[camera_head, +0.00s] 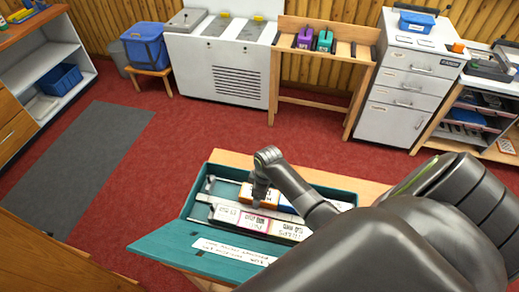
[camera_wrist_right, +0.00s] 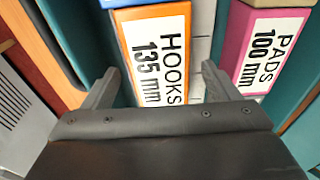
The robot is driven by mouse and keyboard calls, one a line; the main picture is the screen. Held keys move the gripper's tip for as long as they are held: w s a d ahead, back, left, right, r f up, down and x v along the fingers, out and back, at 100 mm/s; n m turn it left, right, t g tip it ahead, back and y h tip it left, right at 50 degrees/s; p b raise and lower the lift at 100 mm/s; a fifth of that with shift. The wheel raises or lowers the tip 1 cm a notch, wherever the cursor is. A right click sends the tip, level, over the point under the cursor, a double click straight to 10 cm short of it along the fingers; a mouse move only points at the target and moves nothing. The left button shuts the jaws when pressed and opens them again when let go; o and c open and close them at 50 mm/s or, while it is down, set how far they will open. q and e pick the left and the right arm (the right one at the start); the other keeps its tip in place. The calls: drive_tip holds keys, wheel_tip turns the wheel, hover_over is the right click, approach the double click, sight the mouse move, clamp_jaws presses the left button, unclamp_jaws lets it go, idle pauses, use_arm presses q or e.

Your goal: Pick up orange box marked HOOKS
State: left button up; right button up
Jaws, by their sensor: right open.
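The orange box marked HOOKS 135 mm (camera_wrist_right: 157,60) lies in an open teal case (camera_head: 160,245) on the bench, label facing up. In the head view the orange box (camera_head: 245,191) is partly covered by my right gripper (camera_head: 259,200). In the right wrist view the fingers of my right gripper (camera_wrist_right: 158,88) are apart, one on each side of the orange box's near end. I cannot tell whether they touch it; nothing is gripped. My left gripper is not in view.
A magenta box marked PADS 100 mm (camera_wrist_right: 264,48) lies to the right of the orange box in the wrist view. A blue box (camera_wrist_right: 130,3) adjoins its far end. The case walls stand close around the boxes. Red floor (camera_head: 170,190) is open beyond the bench.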

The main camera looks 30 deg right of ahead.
drive_tip(key=shift+c, duration=0.3)
drive_tip(key=c, duration=1.1)
drive_tip(key=shift+r, duration=0.15)
